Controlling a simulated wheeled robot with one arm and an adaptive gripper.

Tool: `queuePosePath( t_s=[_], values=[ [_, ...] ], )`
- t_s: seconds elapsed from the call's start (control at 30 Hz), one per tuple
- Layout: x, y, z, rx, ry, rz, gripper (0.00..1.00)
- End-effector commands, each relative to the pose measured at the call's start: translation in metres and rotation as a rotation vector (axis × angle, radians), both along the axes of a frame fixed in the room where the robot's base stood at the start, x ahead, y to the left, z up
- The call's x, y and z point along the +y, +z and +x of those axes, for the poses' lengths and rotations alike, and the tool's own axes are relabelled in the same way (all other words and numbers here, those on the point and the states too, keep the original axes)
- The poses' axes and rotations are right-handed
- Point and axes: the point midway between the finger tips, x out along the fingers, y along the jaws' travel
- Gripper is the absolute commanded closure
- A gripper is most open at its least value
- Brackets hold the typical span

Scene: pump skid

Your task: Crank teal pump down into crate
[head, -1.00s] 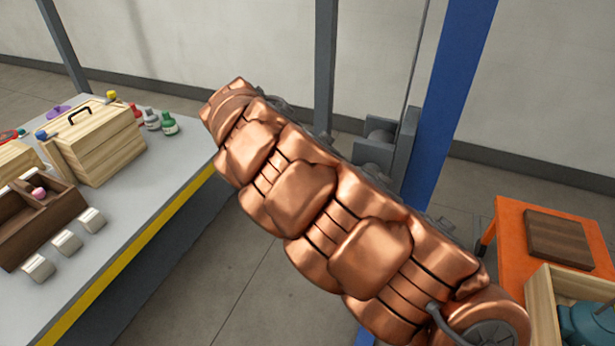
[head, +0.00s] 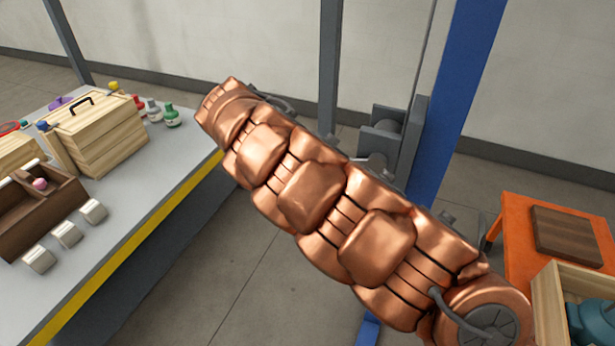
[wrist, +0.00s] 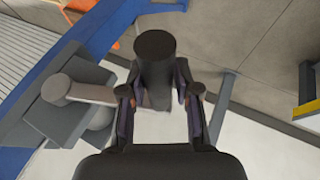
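The teal pump (head: 590,322) shows at the bottom right edge of the head view, inside or over a pale wooden crate (head: 546,308); the frame cuts off both, so I cannot tell whether it rests on the bottom. My copper arm crosses the head view and hides my gripper there. In the wrist view my gripper (wrist: 157,88) has its fingers on both sides of the dark crank handle (wrist: 155,52) and looks closed on it. A grey crank arm (wrist: 95,94) runs left from the handle to a dark winch block (wrist: 65,105).
A blue post (head: 455,110) carries grey winch parts (head: 385,135). An orange cart (head: 517,235) at right bears a dark wooden board (head: 566,235) beside the crate. At left, a grey bench (head: 150,190) holds a wooden box (head: 100,135), bottles and a brown tray (head: 40,220).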

Motion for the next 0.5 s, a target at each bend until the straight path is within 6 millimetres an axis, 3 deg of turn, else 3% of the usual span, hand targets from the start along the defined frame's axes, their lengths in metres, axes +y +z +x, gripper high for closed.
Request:
queuePosePath(
  t_s=[0.2, 0.5],
  values=[
    [-0.0008, -0.0001, 0.0005, -0.001, 0.000, 0.000, 0.47],
    [-0.0020, 0.0007, 0.0011, -0.002, -0.003, -0.002, 0.46]
  ],
)
